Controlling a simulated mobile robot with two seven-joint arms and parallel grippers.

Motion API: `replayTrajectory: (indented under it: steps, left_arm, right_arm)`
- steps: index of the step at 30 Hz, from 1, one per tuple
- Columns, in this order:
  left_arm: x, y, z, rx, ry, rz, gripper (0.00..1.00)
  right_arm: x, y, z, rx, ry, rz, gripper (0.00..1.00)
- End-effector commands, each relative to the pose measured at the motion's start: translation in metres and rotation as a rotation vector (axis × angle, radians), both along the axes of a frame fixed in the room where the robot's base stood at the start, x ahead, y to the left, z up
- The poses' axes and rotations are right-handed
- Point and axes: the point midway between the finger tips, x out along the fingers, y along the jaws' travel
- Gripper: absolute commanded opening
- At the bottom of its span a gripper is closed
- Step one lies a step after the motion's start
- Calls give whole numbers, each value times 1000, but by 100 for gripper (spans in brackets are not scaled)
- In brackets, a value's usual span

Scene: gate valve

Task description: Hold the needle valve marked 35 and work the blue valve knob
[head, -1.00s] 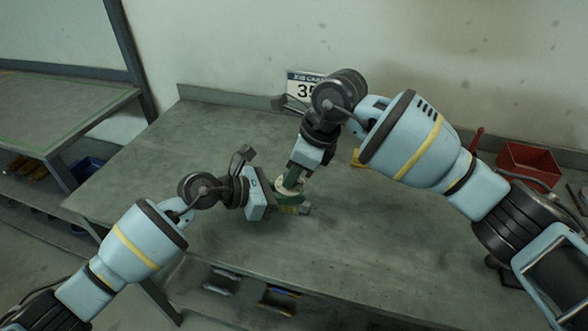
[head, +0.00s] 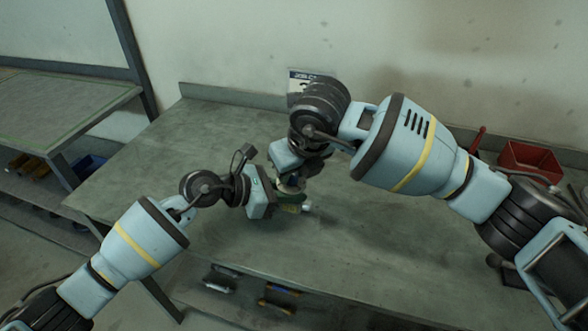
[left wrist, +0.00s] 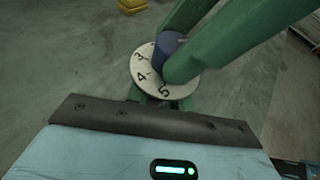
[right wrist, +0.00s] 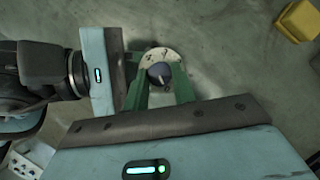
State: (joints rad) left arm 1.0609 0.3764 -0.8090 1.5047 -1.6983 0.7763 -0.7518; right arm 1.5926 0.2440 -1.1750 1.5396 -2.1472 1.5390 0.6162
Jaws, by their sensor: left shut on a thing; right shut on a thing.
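The needle valve has a white round dial (left wrist: 146,73) with the numerals 3, 4 and 5 readable in the left wrist view. The dial also shows in the right wrist view (right wrist: 152,57). The blue knob (right wrist: 159,75) stands at its centre. My right gripper (right wrist: 160,82) is shut on the knob from above, one green finger on each side. My left gripper (head: 284,206) comes in from the left and is shut on the valve body below the dial. The body is mostly hidden by the fingers. No 35 marking is visible on it.
A job card sign (head: 296,83) stands at the back wall, its number mostly covered by my right wrist. A yellow block (right wrist: 300,18) lies on the bench near the valve. A red bin (head: 530,160) is at the back right. The bench's left part (head: 170,150) is clear.

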Motion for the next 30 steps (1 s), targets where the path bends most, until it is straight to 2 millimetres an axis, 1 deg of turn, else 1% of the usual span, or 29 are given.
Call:
replayTrajectory:
  steps: [6, 19, 20, 24, 25, 30]
  left_arm:
    - [0, 0, 0, 0, 0, -1, 0]
    - [0, 0, 0, 0, 0, -1, 0]
    - [0, 0, 0, 0, 1, -1, 0]
    - [0, 0, 0, 0, 1, -1, 0]
    - [0, 0, 0, 0, 1, -1, 0]
    - [0, 0, 0, 0, 1, -1, 0]
  right_arm:
    - [0, 0, 1, 1, -3, -47, 3]
    - [0, 0, 1, 1, -3, -56, 3]
    - [0, 0, 1, 1, -3, -56, 27]
    - [0, 0, 1, 1, -3, -56, 45]
    - [0, 0, 1, 1, -3, -56, 48]
    - [0, 0, 0, 0, -2, -55, 48]
